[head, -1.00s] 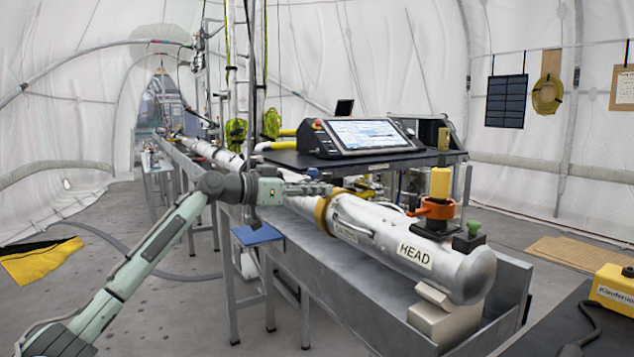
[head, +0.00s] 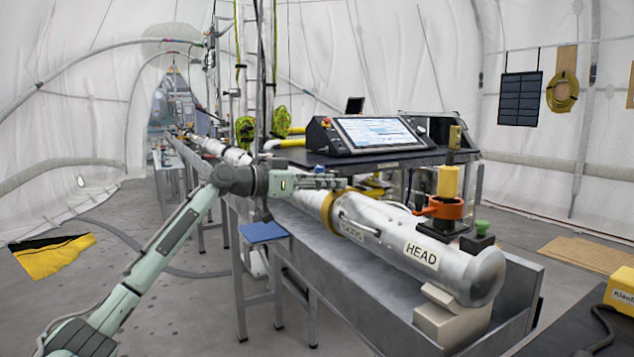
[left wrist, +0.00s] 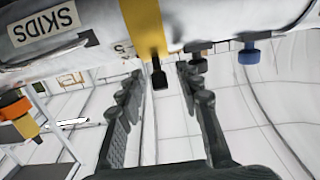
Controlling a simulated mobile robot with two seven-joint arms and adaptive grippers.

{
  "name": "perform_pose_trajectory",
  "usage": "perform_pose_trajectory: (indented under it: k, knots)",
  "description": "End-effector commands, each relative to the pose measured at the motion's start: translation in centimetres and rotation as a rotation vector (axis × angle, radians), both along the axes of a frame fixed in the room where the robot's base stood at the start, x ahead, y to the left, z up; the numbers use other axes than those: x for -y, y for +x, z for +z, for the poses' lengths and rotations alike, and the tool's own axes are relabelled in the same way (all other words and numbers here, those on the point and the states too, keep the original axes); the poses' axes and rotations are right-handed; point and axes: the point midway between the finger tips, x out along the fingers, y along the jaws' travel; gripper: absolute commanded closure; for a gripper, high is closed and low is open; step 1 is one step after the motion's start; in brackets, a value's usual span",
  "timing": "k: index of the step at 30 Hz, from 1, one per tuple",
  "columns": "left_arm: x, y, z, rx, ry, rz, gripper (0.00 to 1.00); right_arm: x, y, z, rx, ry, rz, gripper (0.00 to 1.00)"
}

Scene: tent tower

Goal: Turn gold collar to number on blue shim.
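The gold collar (head: 329,211) is a ring around the silver pipe (head: 383,222), left of the HEAD label. In the left wrist view the collar (left wrist: 152,24) is a yellow band with a short black tab (left wrist: 158,74). Part of a black marking shows on the pipe beside it, too cut off to read. My left gripper (head: 338,183) is at the collar's upper side. In the left wrist view its fingers (left wrist: 160,98) are spread, with the tab between their tips; contact cannot be told. A blue flat piece (head: 263,232), likely the shim, lies beside the trough; its number is unreadable. My right gripper is not in view.
A dark shelf with a tilted screen (head: 376,133) stands behind the pipe. The grey trough (head: 400,295) runs under the pipe.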

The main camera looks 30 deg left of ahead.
Motion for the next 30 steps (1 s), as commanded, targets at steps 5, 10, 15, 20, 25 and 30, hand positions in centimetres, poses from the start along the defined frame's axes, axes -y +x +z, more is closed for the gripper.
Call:
perform_pose_trajectory:
  k: [5, 10, 15, 20, 25, 30]
  knots:
    - [-1.4, -2.2, 0.2, -0.002, 0.005, 0.002, 0.65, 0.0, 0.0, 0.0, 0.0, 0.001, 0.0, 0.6]
    - [-3.2, -5.4, 0.6, -0.003, 0.005, 0.003, 0.65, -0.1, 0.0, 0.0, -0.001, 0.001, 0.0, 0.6]
    - [-4.8, -8.1, 0.9, -0.003, 0.002, 0.001, 0.65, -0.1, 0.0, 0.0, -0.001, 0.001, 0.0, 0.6]
    - [-5.6, -9.6, 1.2, -0.002, 0.0, 0.0, 0.65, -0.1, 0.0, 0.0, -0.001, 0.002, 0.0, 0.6]
    - [-5.9, -10.0, 1.4, 0.001, 0.001, 0.0, 0.65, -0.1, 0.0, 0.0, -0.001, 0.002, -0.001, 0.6]
    - [-5.9, -10.0, 1.4, 0.001, 0.001, 0.0, 0.65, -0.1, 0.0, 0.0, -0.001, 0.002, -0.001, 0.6]
